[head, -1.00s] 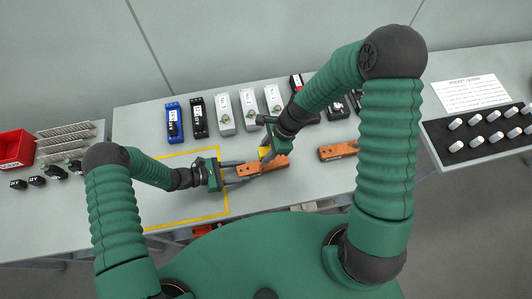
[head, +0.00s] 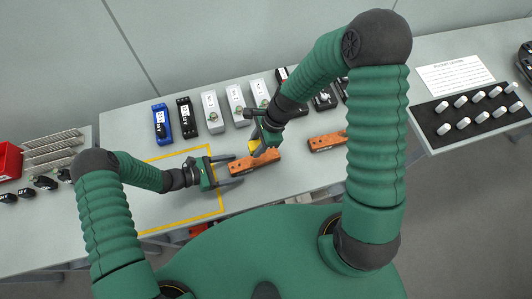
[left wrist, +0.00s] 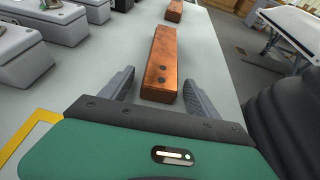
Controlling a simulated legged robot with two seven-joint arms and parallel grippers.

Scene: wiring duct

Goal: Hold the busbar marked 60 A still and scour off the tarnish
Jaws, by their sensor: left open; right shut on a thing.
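A copper-coloured busbar (head: 254,163) lies on the table; in the left wrist view (left wrist: 164,60) its top shows two dark holes near the close end and uneven brownish tone. I cannot read any rating on it. My left gripper (head: 236,169) is open, its fingers either side of the bar's left end with a gap on both sides. My right gripper (head: 263,147) is shut on a yellow pad (head: 254,146) over the bar's back edge in the head view. The left wrist view shows no pad on the bar, so contact is unclear.
A second copper bar (head: 327,141) lies to the right. Several boxed devices, including a blue one (head: 162,123), stand in a row behind. A yellow outline (head: 182,227) marks the table at left. A black tray (head: 474,115) of white knobs is at far right.

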